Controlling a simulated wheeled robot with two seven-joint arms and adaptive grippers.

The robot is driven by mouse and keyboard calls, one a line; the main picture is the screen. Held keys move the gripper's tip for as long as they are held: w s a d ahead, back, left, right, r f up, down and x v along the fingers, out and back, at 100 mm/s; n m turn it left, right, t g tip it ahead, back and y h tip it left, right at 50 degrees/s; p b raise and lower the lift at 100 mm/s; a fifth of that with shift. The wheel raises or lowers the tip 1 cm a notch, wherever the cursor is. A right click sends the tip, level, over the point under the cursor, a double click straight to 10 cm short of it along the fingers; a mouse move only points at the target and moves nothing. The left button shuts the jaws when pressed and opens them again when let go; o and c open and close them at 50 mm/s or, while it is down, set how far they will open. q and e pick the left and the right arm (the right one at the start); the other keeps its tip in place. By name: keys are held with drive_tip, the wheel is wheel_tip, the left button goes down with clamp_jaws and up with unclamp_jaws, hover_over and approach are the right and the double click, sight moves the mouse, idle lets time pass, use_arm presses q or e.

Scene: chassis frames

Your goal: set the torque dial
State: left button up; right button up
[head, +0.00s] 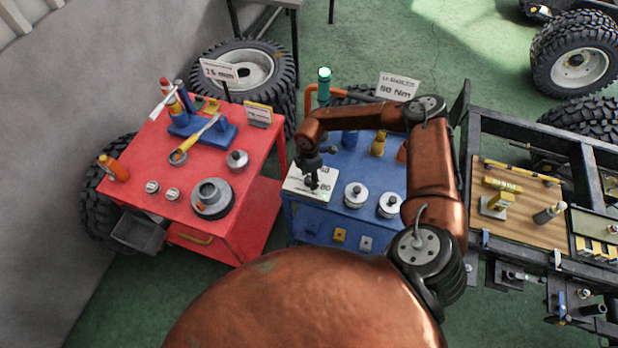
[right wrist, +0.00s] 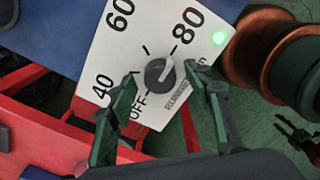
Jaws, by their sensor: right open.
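The torque dial (right wrist: 158,73) is a grey round knob with a raised grip bar, on a white panel (right wrist: 122,52) marked 40, 60, 80 and OFF. Its grip bar lies slanted, one end toward the 80 side; I cannot tell which end is the pointer. A green lamp (right wrist: 219,38) glows beside the 80. My right gripper (right wrist: 163,71) is open, its dark green fingers on either side of the knob, with gaps visible. In the head view, my right gripper (head: 312,180) hangs over the white panel (head: 296,183) and hides the knob. My left gripper is out of view.
The panel sits on a blue cart (head: 325,220) with lidded metal pots (head: 356,195). A sign (head: 398,87) there reads U-bolts 80 Nm. A red cart (head: 150,205) with tools stands left, a chassis frame (head: 470,115) right. A green-lit post (head: 324,85) stands behind.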

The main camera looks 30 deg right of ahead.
drive_tip(key=shift+f, duration=0.15)
drive_tip(key=shift+c, duration=0.4)
drive_tip(key=c, duration=1.1)
